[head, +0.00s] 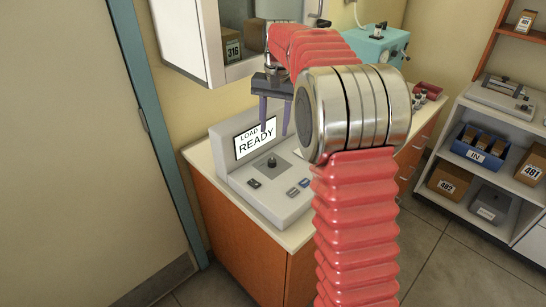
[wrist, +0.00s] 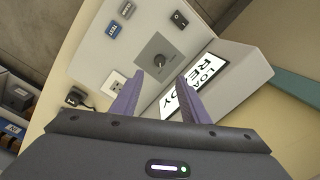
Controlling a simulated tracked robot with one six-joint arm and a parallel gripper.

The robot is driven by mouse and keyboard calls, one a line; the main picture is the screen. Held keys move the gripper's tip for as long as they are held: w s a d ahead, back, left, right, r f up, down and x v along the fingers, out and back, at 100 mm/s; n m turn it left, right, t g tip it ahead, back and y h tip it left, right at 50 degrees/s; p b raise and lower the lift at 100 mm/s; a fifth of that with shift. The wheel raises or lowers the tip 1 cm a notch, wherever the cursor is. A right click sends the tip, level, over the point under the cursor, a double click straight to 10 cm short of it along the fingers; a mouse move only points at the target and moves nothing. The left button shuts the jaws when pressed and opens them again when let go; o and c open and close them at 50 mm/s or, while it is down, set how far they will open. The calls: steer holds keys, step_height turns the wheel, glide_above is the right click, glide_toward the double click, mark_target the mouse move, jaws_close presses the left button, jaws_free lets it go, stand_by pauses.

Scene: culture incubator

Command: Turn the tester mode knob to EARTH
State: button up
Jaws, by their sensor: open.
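The tester (head: 222,150) is a grey console on the counter, with an upright screen (head: 256,140) reading LOAD READY. Its dark round mode knob (head: 271,161) stands on a small square plate on the sloped panel. In the wrist view the knob (wrist: 158,61) lies between and beyond the fingertips, not touched as far as I can see. The markings around it are too small to read, so its setting cannot be told. My gripper (head: 275,124) has two purple fingers, open and empty, above the panel. It also shows in the wrist view (wrist: 160,77).
The panel has a black rocker switch (wrist: 179,19), a blue TEST button (wrist: 116,29), a grey button (wrist: 126,9) and a socket (wrist: 115,83). A black plug (wrist: 76,97) lies beside it. A wall cabinet (head: 190,40) hangs above; a teal device (head: 376,45) stands behind.

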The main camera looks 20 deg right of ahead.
mark_target(272, 160)
steer(key=f, duration=1.2)
steer(key=shift+w+a+f, duration=0.2)
steer(key=shift+a+f, duration=0.05)
steer(key=shift+f, duration=0.1)
steer(key=shift+r, duration=0.1)
jaws_close()
